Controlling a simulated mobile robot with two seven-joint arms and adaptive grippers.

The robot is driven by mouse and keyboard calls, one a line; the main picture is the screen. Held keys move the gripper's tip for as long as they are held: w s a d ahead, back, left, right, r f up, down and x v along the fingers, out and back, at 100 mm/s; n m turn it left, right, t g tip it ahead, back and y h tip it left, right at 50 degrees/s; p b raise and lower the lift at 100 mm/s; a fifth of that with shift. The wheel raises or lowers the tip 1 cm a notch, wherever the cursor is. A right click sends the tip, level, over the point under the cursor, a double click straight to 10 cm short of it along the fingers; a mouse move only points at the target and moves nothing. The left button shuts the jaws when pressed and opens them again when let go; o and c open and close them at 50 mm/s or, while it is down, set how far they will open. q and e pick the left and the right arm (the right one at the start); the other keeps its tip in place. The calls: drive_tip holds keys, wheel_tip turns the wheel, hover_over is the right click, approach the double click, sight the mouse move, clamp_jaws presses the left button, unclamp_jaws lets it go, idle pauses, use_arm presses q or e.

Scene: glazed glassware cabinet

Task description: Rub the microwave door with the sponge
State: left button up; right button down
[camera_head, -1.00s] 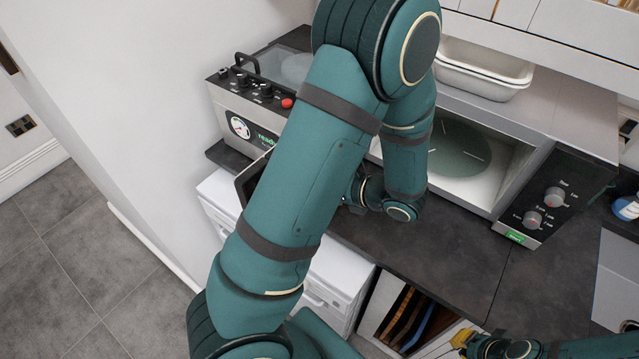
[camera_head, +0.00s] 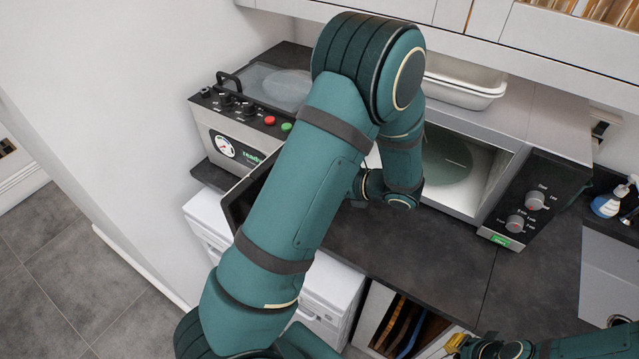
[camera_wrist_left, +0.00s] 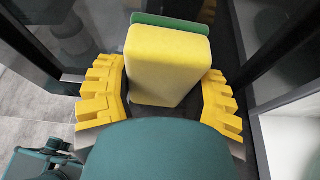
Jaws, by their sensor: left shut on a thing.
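The microwave (camera_head: 509,170) stands open on the dark counter, its lit cavity and turntable partly behind my left arm. Its dark door (camera_head: 237,202) is swung out to the left, mostly hidden behind that arm. In the left wrist view my left gripper (camera_wrist_left: 164,88) is shut on a yellow sponge (camera_wrist_left: 168,62) with a green scouring layer on the far side. A dark glossy panel lies close beyond the green layer; whether they touch I cannot tell. My left fingers and the sponge are hidden in the head view. My right gripper (camera_head: 456,343) is low at the bottom, its fingers only partly visible.
A grey vacuum-type appliance (camera_head: 225,137) with knobs and a gauge stands left of the microwave. A white tray (camera_head: 462,84) sits on the microwave. A spray bottle (camera_head: 609,204) and sink (camera_head: 607,285) are at right. The counter before the microwave is clear.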

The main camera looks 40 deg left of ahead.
use_arm(q)
drive_tip(key=shift+w+a+p, duration=0.15)
drive_tip(key=shift+w+p, duration=0.15)
drive_tip(key=shift+w, duration=1.7)
drive_tip(key=s+d, duration=0.1)
drive_tip(key=s, duration=1.2)
drive_tip(key=shift+s+p, duration=0.35)
drive_tip(key=shift+d, duration=0.15)
drive_tip(key=shift+w+d, duration=0.2)
drive_tip(key=shift+d, duration=1.3)
drive_tip(key=shift+w+d, duration=0.15)
drive_tip(key=shift+d, duration=1.3)
drive_tip(key=shift+d, duration=0.1)
drive_tip(key=shift+w+d, duration=0.15)
drive_tip(key=shift+d, duration=1.2)
